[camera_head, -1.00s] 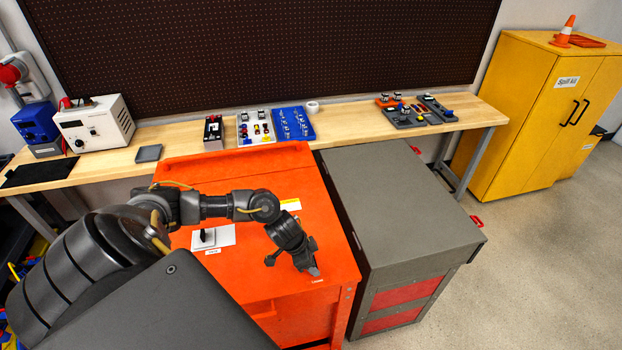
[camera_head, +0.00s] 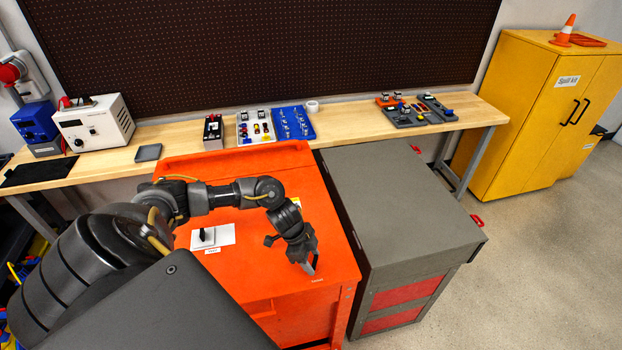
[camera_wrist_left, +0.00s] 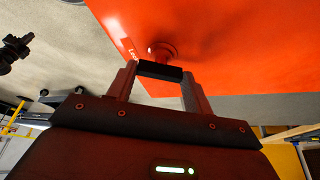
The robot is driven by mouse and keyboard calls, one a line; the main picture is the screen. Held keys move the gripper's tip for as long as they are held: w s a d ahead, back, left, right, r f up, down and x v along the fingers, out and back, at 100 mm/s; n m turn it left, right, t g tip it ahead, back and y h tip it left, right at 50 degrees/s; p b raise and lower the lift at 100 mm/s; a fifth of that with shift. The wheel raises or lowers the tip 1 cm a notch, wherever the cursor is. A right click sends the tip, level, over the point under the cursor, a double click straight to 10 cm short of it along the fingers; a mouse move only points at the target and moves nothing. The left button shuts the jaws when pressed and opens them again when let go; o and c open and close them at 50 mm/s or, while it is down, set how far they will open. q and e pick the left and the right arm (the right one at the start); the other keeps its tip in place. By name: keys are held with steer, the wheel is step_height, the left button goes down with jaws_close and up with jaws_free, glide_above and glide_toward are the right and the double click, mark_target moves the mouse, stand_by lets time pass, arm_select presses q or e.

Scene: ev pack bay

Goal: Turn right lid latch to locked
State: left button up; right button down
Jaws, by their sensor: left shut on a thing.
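My left gripper (camera_head: 310,266) is at the front right corner of the orange lid (camera_head: 250,265). In the left wrist view its two fingers (camera_wrist_left: 160,82) are shut on a black bar, the right lid latch handle (camera_wrist_left: 160,71). A round base (camera_wrist_left: 163,51) shows behind the bar against the orange surface. My right gripper is not in view.
A black handle (camera_head: 206,236) stands on a white plate on the lid, left of my gripper. A grey cabinet (camera_head: 395,200) stands close on the right. A wooden bench (camera_head: 350,126) with parts trays runs behind. A yellow cabinet (camera_head: 530,120) is farther right.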

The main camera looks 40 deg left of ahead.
arm_select(q)
steer(key=m, duration=0.1)
steer(key=m+b, duration=0.1)
steer(key=shift+w+f+m+g+h, duration=0.1)
steer(key=shift+w+m+g+h, duration=0.2)
steer(key=shift+m+g, duration=0.1)
steer(key=m+g+b, duration=0.1)
steer(key=m+b, duration=0.1)
steer(key=m, duration=0.1)
steer(key=shift+w+m+b, duration=0.15)
steer(key=shift+m+b, duration=0.15)
steer(key=m+g+b, duration=0.1)
steer(key=m, duration=0.1)
steer(key=shift+m, duration=0.3)
steer(key=shift+w+m+g+y, duration=0.15)
steer(key=shift+m+g+y, duration=0.45)
steer(key=shift+m, duration=1.1)
steer(key=shift+g, duration=0.3)
steer(key=o, duration=1)
steer(key=v, duration=1.1)
steer(key=shift+a+b, duration=0.15)
steer(key=shift+b, duration=0.15)
